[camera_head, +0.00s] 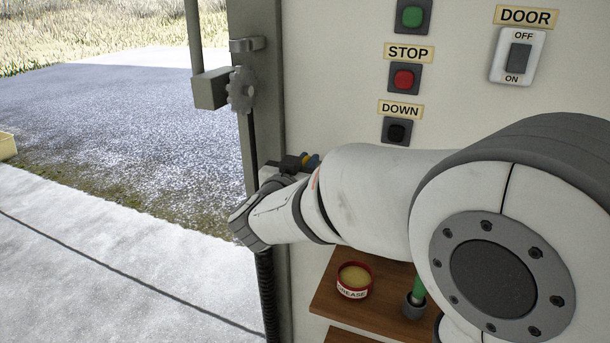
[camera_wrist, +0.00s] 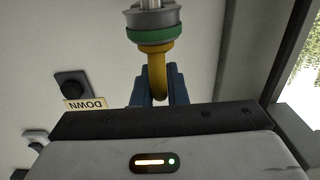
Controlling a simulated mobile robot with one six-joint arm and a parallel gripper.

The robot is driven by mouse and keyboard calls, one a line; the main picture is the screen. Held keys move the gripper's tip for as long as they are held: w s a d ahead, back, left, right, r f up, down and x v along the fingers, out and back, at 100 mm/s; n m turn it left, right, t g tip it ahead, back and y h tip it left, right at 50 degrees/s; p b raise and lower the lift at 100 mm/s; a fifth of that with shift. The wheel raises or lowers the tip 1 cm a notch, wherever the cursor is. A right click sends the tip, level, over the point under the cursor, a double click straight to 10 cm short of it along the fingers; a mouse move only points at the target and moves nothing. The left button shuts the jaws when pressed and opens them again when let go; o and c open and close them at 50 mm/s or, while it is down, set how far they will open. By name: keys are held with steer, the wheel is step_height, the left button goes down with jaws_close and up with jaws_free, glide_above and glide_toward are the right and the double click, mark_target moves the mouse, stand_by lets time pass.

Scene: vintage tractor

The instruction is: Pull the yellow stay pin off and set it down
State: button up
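In the head view my gripper (camera_head: 309,160) is beside the door post, mostly hidden behind my own wrist. The far end of the pin cannot be made out.
A door post (camera_head: 265,90) with a grey knob (camera_head: 241,90) stands left of my arm. STOP (camera_head: 403,78) and DOWN (camera_head: 397,131) buttons are on the wall. A wooden shelf (camera_head: 385,318) below holds a grease tin (camera_head: 354,280) and a green-handled item (camera_head: 418,288).

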jaws_close()
steer(key=shift+r, duration=0.1)
steer(key=shift+r+p, duration=3.1)
steer(key=shift+r, duration=0.3)
steer(key=shift+r, duration=0.2)
steer(key=shift+r+p, duration=1.9)
steer(key=shift+r, duration=0.05)
